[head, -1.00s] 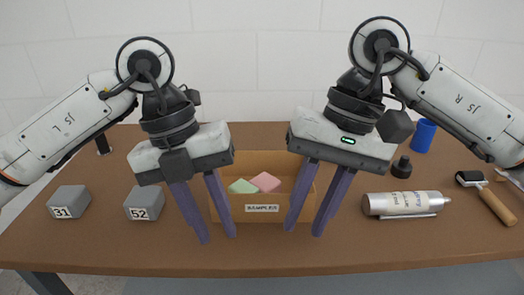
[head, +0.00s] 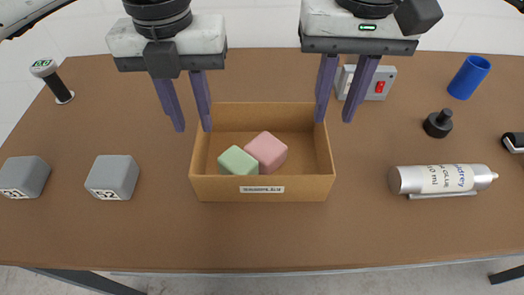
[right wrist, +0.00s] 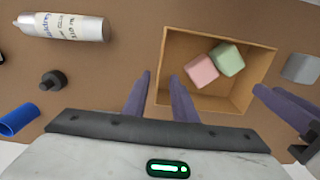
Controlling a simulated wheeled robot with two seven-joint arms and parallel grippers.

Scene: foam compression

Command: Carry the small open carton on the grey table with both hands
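The small open carton (head: 262,190) stands on the table (head: 300,235), which looks brown, not grey. A green foam block (head: 238,161) and a pink foam block (head: 266,152) lie inside it; the carton also shows in the right wrist view (right wrist: 205,103). My left gripper (head: 193,130) is open at the carton's left wall, its right finger overlapping the rim. My right gripper (head: 333,121) is open at the right wall. In the right wrist view its fingers (right wrist: 160,74) appear on either side of that wall; I cannot tell whether they touch it.
Two grey numbered blocks (head: 112,178) (head: 24,178) sit left. A box with a red switch (head: 378,86) is behind my right gripper. The table in front is clear.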

